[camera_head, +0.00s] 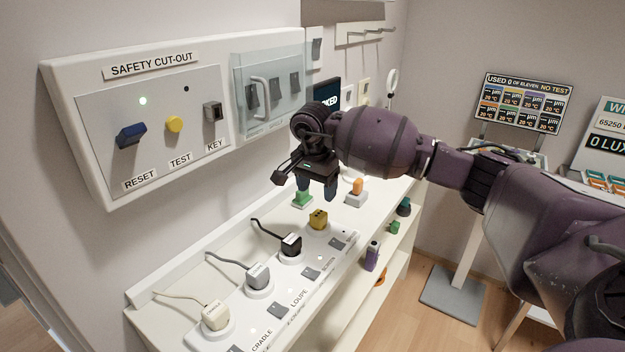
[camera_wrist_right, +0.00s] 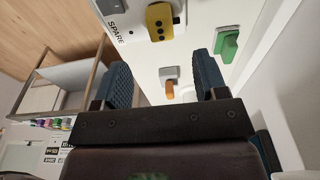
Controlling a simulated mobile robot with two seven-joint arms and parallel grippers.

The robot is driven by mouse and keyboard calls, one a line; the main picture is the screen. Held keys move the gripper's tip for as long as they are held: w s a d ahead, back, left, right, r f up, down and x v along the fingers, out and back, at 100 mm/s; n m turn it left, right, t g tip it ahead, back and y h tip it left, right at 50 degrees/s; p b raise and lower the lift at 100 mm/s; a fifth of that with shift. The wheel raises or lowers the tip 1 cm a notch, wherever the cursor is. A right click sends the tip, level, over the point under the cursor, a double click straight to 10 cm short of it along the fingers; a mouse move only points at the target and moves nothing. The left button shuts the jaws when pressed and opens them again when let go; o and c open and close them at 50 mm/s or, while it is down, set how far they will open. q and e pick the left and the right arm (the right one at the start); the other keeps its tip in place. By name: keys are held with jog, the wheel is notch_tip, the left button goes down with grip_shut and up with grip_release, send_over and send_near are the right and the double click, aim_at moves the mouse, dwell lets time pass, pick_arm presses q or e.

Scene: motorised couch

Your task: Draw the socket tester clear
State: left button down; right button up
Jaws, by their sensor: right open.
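The socket tester, a small yellow block with dark holes (camera_head: 318,219), sits in the far socket of the white power strip (camera_head: 240,318). In the right wrist view the yellow tester (camera_wrist_right: 159,22) is beside the SPARE label, beyond my fingertips. My right gripper (camera_head: 316,188) points down above the tester, with its blue fingers apart and nothing between them. The fingers also show in the wrist view (camera_wrist_right: 164,72), with a gap to the tester. My left gripper is not in view.
A black plug (camera_head: 290,244), a grey plug (camera_head: 258,274) and a cream plug (camera_head: 215,315) with cords fill the nearer sockets. A green item (camera_head: 302,199) and an orange item (camera_head: 356,186) stand beyond the tester. The safety cut-out panel (camera_head: 150,160) is on the wall.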

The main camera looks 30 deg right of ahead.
aim_at(319, 213)
jog(key=f, duration=0.7)
jog(key=shift+w+d+f, duration=0.15)
jog(key=shift+d+f, duration=0.2)
jog(key=shift+w+d+f, duration=0.1)
jog(key=shift+f, duration=0.55)
jog(key=c, duration=0.7)
jog(key=shift+c, duration=1)
jog(key=shift+o, duration=1.2)
jog(key=c, duration=0.3)
jog(key=shift+c, duration=0.2)
jog(key=shift+r, duration=0.3)
